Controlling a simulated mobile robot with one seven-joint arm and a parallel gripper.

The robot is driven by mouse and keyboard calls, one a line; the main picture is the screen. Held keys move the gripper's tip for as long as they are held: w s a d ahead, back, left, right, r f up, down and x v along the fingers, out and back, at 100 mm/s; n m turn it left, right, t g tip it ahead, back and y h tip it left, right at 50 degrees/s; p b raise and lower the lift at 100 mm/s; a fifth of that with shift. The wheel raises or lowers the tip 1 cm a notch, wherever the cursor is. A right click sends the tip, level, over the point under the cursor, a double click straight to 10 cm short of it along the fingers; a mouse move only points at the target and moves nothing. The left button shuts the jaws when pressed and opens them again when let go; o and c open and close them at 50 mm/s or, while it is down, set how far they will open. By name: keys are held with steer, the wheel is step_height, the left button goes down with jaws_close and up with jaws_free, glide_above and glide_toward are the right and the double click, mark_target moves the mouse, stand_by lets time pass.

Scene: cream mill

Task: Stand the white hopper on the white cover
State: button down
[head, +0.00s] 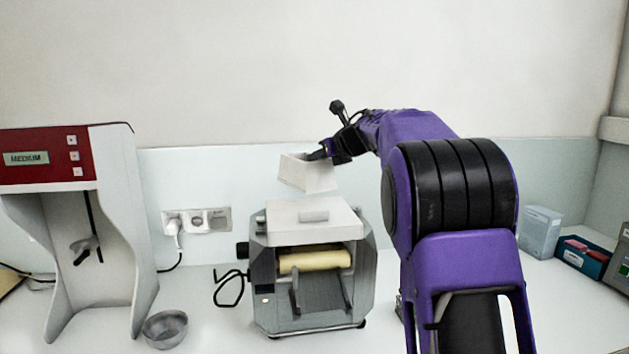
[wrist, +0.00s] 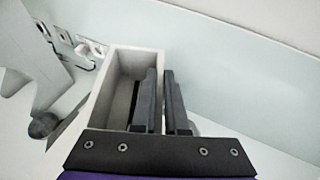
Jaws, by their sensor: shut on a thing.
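The white hopper (head: 303,173) is an open box held in the air above the mill, slightly tilted in the head view. My gripper (head: 324,153) is shut on the hopper's right wall. In the wrist view, the fingers of my gripper (wrist: 163,100) pinch that wall, one inside the hopper (wrist: 111,85) and one outside. A gap shows between the hopper and the cover. The hopper hides part of the wall behind it.
A red and white machine (head: 100,220) stands at the left, with a grey bowl (head: 166,328) at its foot. A wall socket (head: 197,220) with a plug is behind.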

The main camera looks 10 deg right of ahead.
mark_target(332, 168)
steer(key=shift+f+b, duration=0.55)
steer(key=shift+f, duration=1.8)
steer(key=shift+f, duration=0.15)
steer(key=c, duration=0.9)
jaws_free()
steer(key=shift+c, duration=0.2)
steer(key=shift+s+r, duration=0.1)
steer(key=shift+r, duration=0.1)
steer(key=v, duration=1.1)
steer(key=shift+s+d+b, duration=0.1)
steer(key=shift+s+b, duration=0.25)
steer(key=shift+b, duration=0.05)
steer(key=shift+r, duration=0.1)
